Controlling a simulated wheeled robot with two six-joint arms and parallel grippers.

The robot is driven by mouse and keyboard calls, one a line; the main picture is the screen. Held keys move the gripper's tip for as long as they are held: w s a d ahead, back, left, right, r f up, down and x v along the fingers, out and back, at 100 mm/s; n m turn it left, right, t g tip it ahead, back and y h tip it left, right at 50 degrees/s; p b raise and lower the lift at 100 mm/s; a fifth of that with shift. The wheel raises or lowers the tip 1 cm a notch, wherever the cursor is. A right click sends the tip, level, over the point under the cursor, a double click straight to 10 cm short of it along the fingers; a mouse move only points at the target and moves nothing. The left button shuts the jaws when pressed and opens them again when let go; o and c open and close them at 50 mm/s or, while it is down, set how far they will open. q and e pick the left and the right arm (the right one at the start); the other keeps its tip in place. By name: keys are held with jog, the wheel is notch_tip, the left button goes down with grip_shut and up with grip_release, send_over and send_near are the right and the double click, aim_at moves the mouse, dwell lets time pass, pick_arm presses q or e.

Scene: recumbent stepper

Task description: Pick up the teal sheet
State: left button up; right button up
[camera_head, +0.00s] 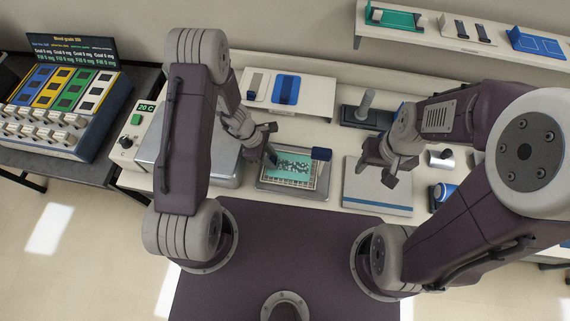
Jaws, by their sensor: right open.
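A teal sheet (296,168) with a dark speckled pattern lies on a light grid in a shallow grey tray (293,189) on the white bench. My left gripper (271,147) is at the tray's upper left, its lower finger close to the sheet's left edge. I cannot tell whether it touches the sheet or what lies between its fingers. My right gripper (386,168) is open and empty above a flat grey-white pad with a blue stripe (377,208), to the right of the tray.
A dark blue block (321,154) stands at the tray's upper right corner. A grey post on a dark base (365,105) is behind. A grey machine (190,150) is left. The wall shelf (455,45) holds a green tray (394,19). A blue cylinder (444,191) is right.

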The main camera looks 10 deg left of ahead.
pick_arm(q)
grip_shut()
